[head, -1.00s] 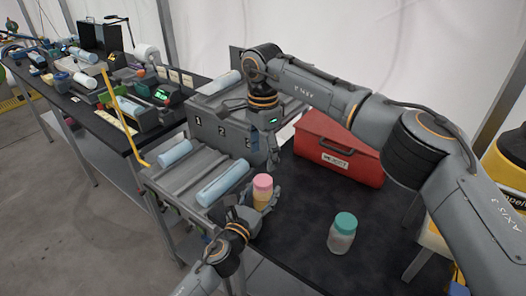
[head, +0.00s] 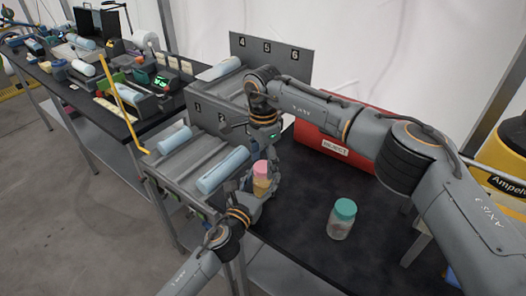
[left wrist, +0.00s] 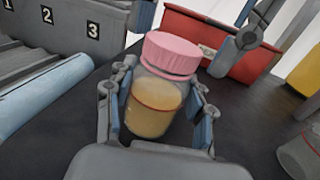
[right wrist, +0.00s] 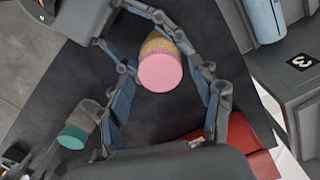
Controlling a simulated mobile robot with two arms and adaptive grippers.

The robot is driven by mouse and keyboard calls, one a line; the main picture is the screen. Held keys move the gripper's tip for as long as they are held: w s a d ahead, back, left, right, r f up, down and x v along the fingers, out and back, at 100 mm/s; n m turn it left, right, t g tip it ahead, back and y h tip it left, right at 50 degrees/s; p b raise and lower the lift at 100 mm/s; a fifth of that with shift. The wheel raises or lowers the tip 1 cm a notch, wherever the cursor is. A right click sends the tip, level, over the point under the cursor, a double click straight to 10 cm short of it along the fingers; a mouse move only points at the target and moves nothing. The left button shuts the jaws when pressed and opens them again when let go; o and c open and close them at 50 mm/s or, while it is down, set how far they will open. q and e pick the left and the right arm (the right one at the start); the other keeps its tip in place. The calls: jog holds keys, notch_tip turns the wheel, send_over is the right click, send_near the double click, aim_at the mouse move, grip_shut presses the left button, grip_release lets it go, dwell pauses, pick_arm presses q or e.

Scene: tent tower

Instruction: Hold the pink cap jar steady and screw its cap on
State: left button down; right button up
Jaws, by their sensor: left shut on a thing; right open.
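The pink cap jar (head: 261,182) stands upright, with yellowish contents and its pink cap (left wrist: 172,53) resting on top, slightly tilted in the left wrist view. I cannot tell how tightly the cap sits. My left gripper (left wrist: 160,110) is shut around the jar's body, one finger on each side. My right gripper (right wrist: 165,100) is open above the jar, its fingers spread to either side of the pink cap (right wrist: 160,71) in the right wrist view and apart from it. In the head view it points down just above the cap.
A teal-capped jar (head: 341,219) stands on the dark table (head: 300,240) to the right. A red box (head: 322,148) sits behind. A grey numbered rack (head: 205,135) with pale blue cylinders (head: 222,170) is close on the left. The table between the two jars is clear.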

jog(key=shift+f, duration=0.2)
jog(key=c, duration=1.2)
jog(key=m, duration=1.2)
jog(key=shift+m, duration=0.3)
jog(key=m, duration=1.1)
jog(key=shift+m, duration=0.4)
jog(key=o, duration=1.4)
jog(key=shift+c, duration=0.2)
